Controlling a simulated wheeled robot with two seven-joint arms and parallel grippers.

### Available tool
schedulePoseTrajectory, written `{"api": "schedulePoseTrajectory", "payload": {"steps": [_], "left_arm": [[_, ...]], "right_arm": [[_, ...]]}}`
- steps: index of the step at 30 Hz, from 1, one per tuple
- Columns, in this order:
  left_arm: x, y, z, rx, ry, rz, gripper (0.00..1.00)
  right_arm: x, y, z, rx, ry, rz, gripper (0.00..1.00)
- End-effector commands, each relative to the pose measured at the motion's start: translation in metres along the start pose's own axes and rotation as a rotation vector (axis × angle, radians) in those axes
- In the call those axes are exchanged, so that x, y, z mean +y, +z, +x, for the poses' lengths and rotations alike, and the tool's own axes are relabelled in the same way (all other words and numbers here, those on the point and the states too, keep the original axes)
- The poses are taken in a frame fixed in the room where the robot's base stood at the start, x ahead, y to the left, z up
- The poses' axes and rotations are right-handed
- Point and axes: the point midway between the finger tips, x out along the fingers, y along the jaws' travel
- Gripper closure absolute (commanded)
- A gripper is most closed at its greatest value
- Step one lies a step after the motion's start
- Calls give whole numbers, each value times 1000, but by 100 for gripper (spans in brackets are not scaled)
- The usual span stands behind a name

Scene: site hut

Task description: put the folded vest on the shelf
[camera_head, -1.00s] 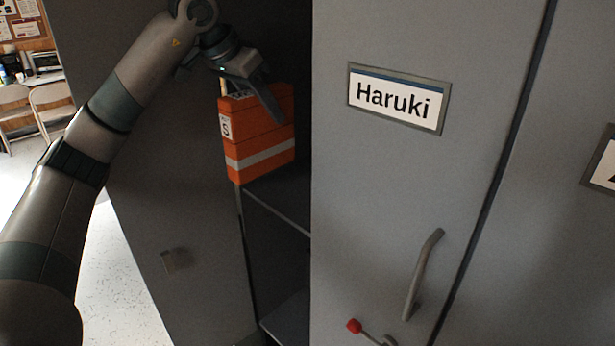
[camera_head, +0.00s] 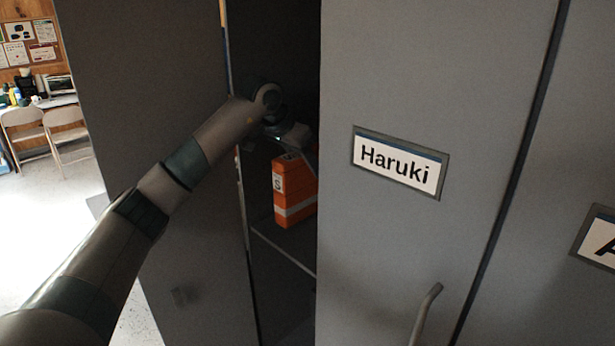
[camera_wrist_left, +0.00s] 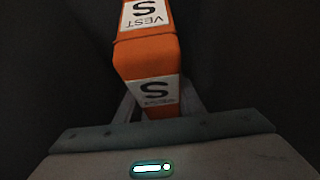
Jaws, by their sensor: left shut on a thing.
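The folded vest (camera_head: 293,190) is an orange block with a pale stripe and a white "S" tag. It hangs upright inside the dark locker, above the shelf (camera_head: 284,250), whose pale front edge shows below it. I cannot tell whether the vest touches the shelf. My left gripper (camera_head: 303,150) reaches in from the left and is shut on the vest's top; the locker door partly hides it. In the left wrist view the vest (camera_wrist_left: 147,58) sits between the fingers, with "VEST" and "S" labels facing me. My right gripper is not in view.
The locker door marked "Haruki" (camera_head: 430,80) stands to the right of the opening, with a handle (camera_head: 425,312). Another grey panel (camera_head: 165,130) stands left, close to my arm. Folding chairs (camera_head: 65,135) and a table are far left. The locker's inside is very dark.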

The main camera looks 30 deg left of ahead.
Motion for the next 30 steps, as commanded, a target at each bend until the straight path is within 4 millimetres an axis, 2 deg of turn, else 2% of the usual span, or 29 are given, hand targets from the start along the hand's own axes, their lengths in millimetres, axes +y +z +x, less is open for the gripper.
{"api": "schedulePoseTrajectory", "payload": {"steps": [8,21,30], "left_arm": [[0,1,1,0,0,0,100],[1,20,31,0,1,-1,100],[0,22,33,2,0,0,100]], "right_arm": [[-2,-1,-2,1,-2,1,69],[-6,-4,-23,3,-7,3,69],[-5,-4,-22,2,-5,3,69]]}}
